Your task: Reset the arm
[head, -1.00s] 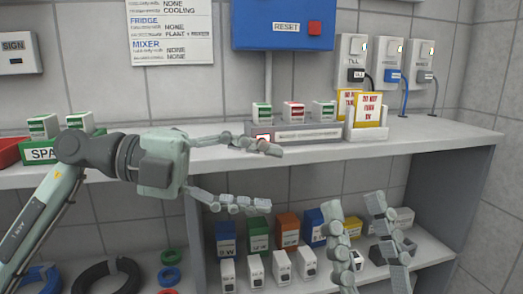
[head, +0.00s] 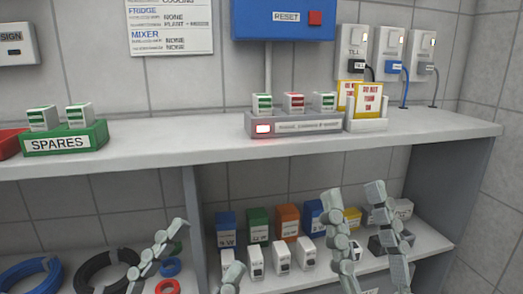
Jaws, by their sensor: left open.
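My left gripper (head: 192,262) is low at the bottom of the head view, in front of the lower shelf. Its two fingers are apart with nothing between them. My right gripper (head: 366,240) is to its right, fingers pointing up and spread apart, empty, in front of the lower shelf. A blue box (head: 272,20) on the wall carries a RESET label and a red button (head: 315,18). A grey rack (head: 352,124) on the counter holds three small modules, two green-labelled and one red-labelled (head: 294,102). A red light (head: 263,128) glows at the rack's left end.
A green SPARES tray (head: 98,136) with two modules stands on the counter's left. DO NOT TURN ON cards (head: 369,101) stand in a holder right of the rack. Wall sockets (head: 390,55) have cables. Coloured boxes (head: 286,221) and coils (head: 107,270) fill the lower shelf. The counter's middle is clear.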

